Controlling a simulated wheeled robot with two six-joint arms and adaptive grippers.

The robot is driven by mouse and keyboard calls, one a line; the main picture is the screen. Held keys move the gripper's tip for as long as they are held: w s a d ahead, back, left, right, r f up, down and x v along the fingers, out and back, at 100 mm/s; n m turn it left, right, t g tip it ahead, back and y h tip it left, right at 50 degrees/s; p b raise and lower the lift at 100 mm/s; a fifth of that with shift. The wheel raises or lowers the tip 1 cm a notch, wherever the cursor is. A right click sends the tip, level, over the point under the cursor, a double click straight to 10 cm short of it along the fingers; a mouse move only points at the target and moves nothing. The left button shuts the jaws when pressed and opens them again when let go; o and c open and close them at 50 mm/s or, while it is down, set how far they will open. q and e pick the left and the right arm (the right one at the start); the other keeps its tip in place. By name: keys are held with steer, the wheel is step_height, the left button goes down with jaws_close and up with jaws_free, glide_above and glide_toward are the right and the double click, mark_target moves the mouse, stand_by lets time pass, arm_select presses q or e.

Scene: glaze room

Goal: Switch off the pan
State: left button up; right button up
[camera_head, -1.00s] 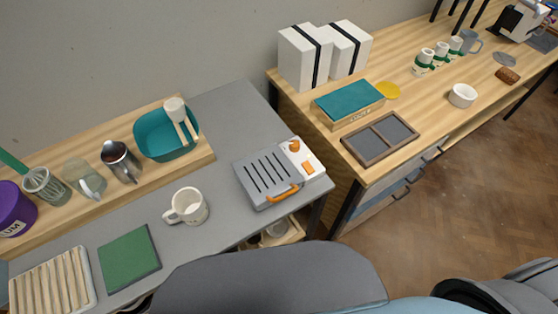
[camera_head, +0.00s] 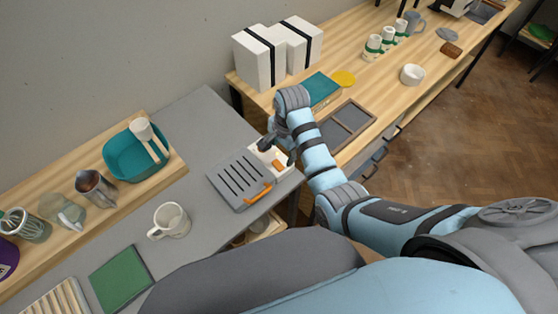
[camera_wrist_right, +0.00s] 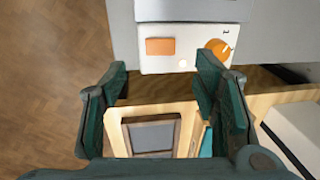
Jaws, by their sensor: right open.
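The pan is a grey slotted appliance (camera_head: 228,180) with an orange front handle, on the grey table's right end. Its white control panel (camera_wrist_right: 190,63) carries an orange rectangular switch (camera_wrist_right: 160,46) and a round orange knob (camera_wrist_right: 220,49). In the head view the switch (camera_head: 279,163) shows beside my right gripper (camera_head: 278,150), which hides the knob. My right gripper is open and empty, over the panel. In the right wrist view its fingers (camera_wrist_right: 163,75) spread below the switch and knob, the right finger nearest the knob. My left gripper is not in view.
A white mug (camera_head: 172,220) and a green board (camera_head: 120,278) lie left of the pan. The wooden table (camera_head: 385,95) on the right holds white boxes (camera_head: 270,55), a teal-topped box (camera_head: 322,88) and a dark framed tray (camera_head: 350,124). A teal bin (camera_head: 125,158) stands behind.

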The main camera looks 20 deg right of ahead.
mark_target(278, 165)
steer(key=f, duration=0.5)
steer(key=w+f+b, duration=0.1)
steer(key=f, duration=0.1)
steer(key=shift+a+f, duration=0.2)
steer(key=shift+f, duration=0.05)
steer(key=shift+c, duration=0.6)
